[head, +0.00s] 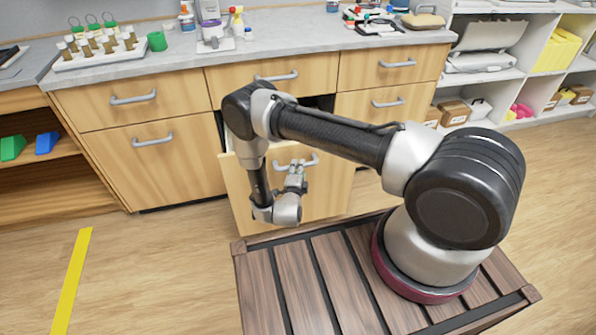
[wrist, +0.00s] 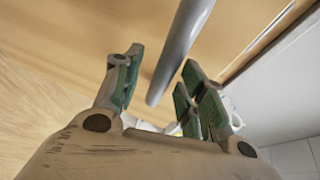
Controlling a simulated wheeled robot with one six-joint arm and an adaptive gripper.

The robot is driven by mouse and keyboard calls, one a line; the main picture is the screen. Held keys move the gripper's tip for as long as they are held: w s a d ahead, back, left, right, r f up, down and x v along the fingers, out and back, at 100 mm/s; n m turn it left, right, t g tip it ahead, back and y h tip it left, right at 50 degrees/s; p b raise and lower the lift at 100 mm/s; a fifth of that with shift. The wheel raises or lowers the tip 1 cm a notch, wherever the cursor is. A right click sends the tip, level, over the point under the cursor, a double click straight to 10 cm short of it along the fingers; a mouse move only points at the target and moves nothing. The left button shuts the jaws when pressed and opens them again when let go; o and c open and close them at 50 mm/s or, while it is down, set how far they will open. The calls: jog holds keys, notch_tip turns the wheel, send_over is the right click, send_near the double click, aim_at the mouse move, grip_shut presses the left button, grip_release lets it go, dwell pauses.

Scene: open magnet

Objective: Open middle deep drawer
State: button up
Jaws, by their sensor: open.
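The middle deep drawer (head: 331,200) stands pulled out from the light wood cabinet, with a dark opening behind its front. Its grey bar handle (head: 312,160) is on the upper part of the front. My gripper (head: 294,176) is at this handle, and my arm hides part of the drawer and its inside. In the wrist view, the handle (wrist: 182,45) runs between the open green-padded fingers of my gripper (wrist: 160,66). The fingers stand apart on either side of the bar, and I cannot tell whether either touches it. The wood drawer front (wrist: 80,45) lies beyond.
A shallow drawer (head: 240,75) above is shut. The left deep drawer (head: 165,165) and right drawers (head: 395,66) are shut. The grey counter (head: 190,68) holds a vial rack (head: 98,50) and bottles. Shelves (head: 490,75) stand at right. Floor at left, by the yellow stripe (head: 72,275), is clear.

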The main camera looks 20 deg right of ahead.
grip_shut()
jog(key=s, duration=0.6)
jog(key=shift+f, duration=0.15)
jog(key=shift+c, duration=0.3)
grip_release()
jog(key=shift+o, duration=0.3)
jog(key=shift+w, duration=0.1)
